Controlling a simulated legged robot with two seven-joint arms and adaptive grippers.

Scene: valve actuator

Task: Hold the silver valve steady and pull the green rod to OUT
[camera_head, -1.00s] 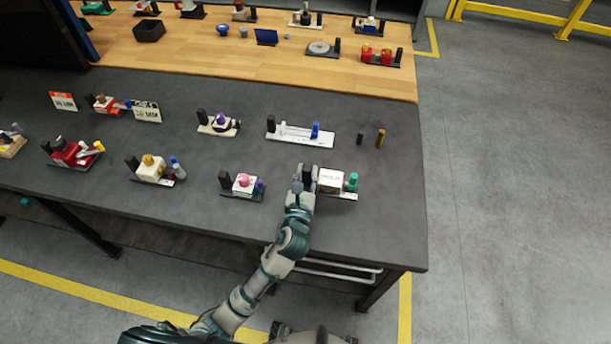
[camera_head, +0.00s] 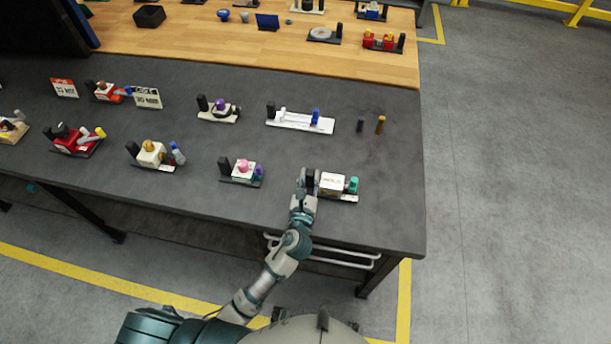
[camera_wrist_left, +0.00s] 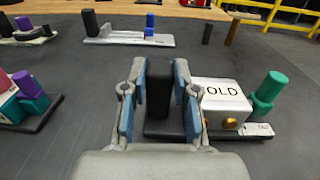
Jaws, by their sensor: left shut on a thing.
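The valve is a silver-white block (camera_head: 333,182) with dark lettering, on a dark and white base near the front right of the table. In the left wrist view the block (camera_wrist_left: 222,103) shows "OLD" on top, its first letter hidden by my finger. The green rod (camera_head: 353,185) stands at its right end; it also shows in the left wrist view (camera_wrist_left: 268,93). A black post (camera_wrist_left: 164,100) stands at the block's left end. My left gripper (camera_head: 308,183) is shut on this black post, one finger on each side. My right gripper is not in view.
A pink-knobbed device (camera_head: 243,171) stands to the left. A slider with a blue knob (camera_head: 300,121) and two small pegs, one black (camera_head: 360,126) and one brown (camera_head: 380,124), stand behind. The dark table (camera_head: 395,210) is bare to the valve's right, up to its edge.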

